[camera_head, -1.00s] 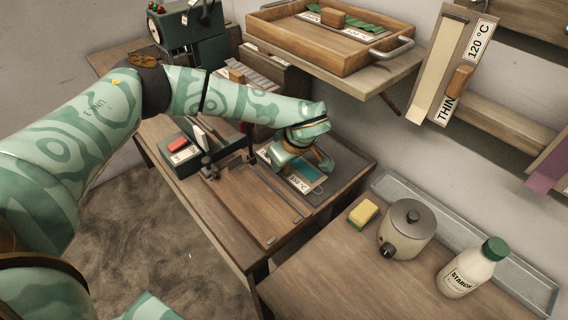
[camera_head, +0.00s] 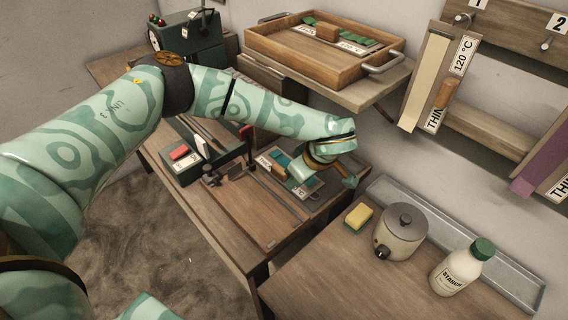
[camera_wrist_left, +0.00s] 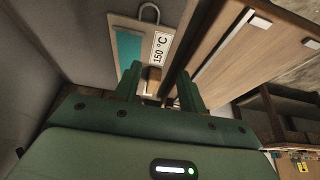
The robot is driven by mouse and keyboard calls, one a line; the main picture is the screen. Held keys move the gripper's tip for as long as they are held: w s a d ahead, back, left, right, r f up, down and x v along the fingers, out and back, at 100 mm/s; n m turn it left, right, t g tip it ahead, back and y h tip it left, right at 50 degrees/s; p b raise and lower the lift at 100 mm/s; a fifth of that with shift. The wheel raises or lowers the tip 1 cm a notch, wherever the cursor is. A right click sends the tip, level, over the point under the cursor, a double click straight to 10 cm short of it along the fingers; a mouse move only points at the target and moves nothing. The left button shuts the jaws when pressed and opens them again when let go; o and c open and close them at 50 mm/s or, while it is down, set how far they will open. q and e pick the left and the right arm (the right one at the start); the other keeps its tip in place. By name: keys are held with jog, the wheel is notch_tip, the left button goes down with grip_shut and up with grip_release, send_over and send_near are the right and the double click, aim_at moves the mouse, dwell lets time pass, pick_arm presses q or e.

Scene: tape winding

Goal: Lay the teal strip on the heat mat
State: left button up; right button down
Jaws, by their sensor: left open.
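The teal strip (camera_wrist_left: 129,48) is on a pale card marked 150 °C, with a wire loop and a small wooden knob (camera_wrist_left: 153,78), in the left wrist view. In the head view, the card's label (camera_head: 308,186) and some teal (camera_head: 281,158) show on the mat, partly behind my left gripper (camera_head: 302,172). My left gripper is open just above the mat, its fingers (camera_wrist_left: 160,90) on either side of the knob's near end. I cannot tell whether they touch the card. My right gripper is not in view.
A wooden tray (camera_head: 268,42) sits on a shelf above the bench. Left of the mat are a rail fixture and a box with a red button (camera_head: 179,152). A pot (camera_head: 400,232), yellow sponge (camera_head: 359,215) and starch bottle (camera_head: 462,268) stand on the front bench.

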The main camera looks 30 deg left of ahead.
pick_arm(q)
jog(key=d, duration=0.2)
jog(key=s+d, duration=0.1)
jog(key=d, duration=0.1)
jog(key=s+d, duration=0.1)
jog(key=d, duration=0.1)
jog(key=shift+f, duration=0.1)
dwell(0.3)
